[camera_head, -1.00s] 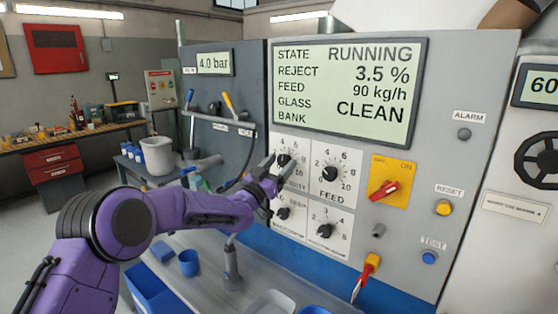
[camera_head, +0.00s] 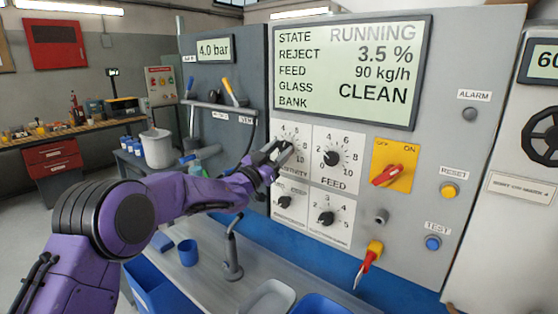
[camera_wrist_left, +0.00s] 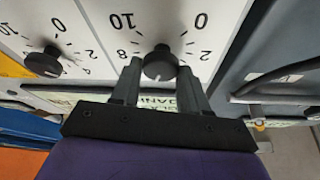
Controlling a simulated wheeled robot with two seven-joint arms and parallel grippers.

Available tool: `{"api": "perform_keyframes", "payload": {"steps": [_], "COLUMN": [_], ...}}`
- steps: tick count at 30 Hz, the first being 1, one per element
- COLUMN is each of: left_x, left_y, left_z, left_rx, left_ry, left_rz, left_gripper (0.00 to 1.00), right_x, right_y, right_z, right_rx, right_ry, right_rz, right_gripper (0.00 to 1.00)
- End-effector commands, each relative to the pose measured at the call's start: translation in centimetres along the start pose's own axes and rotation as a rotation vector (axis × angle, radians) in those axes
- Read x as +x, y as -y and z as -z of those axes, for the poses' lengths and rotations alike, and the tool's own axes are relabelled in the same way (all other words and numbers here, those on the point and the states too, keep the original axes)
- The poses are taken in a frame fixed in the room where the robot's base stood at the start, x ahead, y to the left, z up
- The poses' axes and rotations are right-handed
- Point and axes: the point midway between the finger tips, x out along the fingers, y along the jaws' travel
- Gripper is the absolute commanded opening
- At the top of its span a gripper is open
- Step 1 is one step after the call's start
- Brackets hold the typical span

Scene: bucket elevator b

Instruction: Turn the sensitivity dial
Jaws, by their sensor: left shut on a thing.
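The sensitivity dial (camera_wrist_left: 160,64) is a round black knob on a white scale plate; it shows between the two fingers of my left gripper (camera_wrist_left: 158,82) in the left wrist view, with the fingers closed on its sides. In the head view my left gripper (camera_head: 284,150) is at the upper left plate of the panel, and it hides most of the dial and part of its label. The dial's exact setting is hard to read. My right gripper is not in view.
The black feed dial (camera_head: 332,157) is just right of my gripper, with two smaller dials below. The red switch (camera_head: 389,175) is further right. The display (camera_head: 348,75) above reads RUNNING, reject 3.5 %. A steel ledge with blue bins (camera_head: 160,290) lies below.

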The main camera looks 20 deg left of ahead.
Motion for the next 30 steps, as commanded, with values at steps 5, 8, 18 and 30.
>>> {"api": "perform_keyframes", "payload": {"steps": [5,8,18,30], "left_x": [-0.2,-0.1,0.0,0.0], "left_y": [-0.1,0.0,0.1,0.2], "left_z": [-0.5,-0.4,-0.1,0.1], "left_rx": [0.13,0.195,0.348,0.388], "left_ry": [-0.001,-0.001,0.0,-0.001], "left_rz": [-0.054,-0.081,-0.145,-0.161], "left_gripper": [0.14,0.14,0.14,0.14], "right_x": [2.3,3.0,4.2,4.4], "right_y": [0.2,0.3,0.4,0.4], "right_z": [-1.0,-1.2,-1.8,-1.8], "right_rx": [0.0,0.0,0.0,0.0], "right_ry": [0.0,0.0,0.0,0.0], "right_rz": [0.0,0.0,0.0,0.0], "right_gripper": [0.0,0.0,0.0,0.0]}}
